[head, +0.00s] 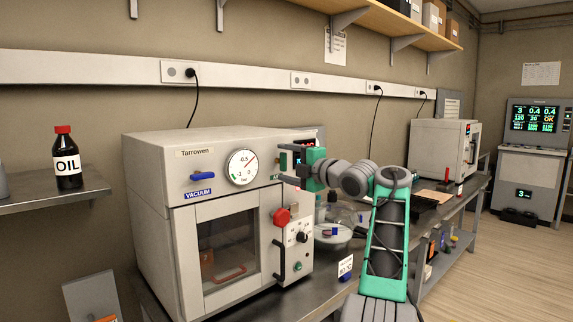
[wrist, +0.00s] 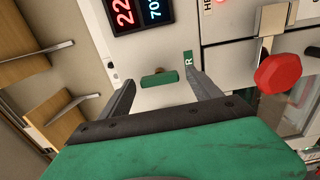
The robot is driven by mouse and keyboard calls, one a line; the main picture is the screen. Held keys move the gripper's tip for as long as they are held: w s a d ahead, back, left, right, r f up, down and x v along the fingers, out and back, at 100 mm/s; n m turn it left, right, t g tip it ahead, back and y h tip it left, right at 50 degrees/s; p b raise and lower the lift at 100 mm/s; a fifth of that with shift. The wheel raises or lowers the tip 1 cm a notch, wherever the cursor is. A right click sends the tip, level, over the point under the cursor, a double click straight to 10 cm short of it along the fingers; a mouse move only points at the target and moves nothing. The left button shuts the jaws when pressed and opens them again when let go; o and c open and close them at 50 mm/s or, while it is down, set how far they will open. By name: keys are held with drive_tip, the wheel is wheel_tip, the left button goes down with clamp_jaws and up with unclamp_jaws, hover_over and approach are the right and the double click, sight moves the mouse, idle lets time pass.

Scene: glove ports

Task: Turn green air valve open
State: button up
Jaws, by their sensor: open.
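The green air valve (wrist: 159,79) is a short bar handle on the pale front panel of the Tarrowen vacuum oven (head: 155,148). In the wrist view it lies between my fingertips, with a gap on each side. Its green label (wrist: 189,59), partly hidden by a finger, is beside it. In the head view a green upright handle (head: 283,161) shows just left of my fingers. My gripper (head: 294,167) is open and empty at the upper right of the oven front; in the wrist view its fingers (wrist: 160,82) point at the panel. I cannot tell the exact distance to the panel.
A blue vacuum handle (head: 203,176) and a gauge (head: 241,166) are left of the valve. A red knob (head: 282,216) sticks out below; it also shows in the wrist view (wrist: 278,73). A lit display (wrist: 140,12) is close by. A glass vessel (head: 333,232) stands right of the oven.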

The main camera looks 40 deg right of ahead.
drive_tip(key=s+b, duration=0.2)
drive_tip(key=s, duration=0.5)
drive_tip(key=shift+s, duration=0.4)
drive_tip(key=shift+d, duration=0.15)
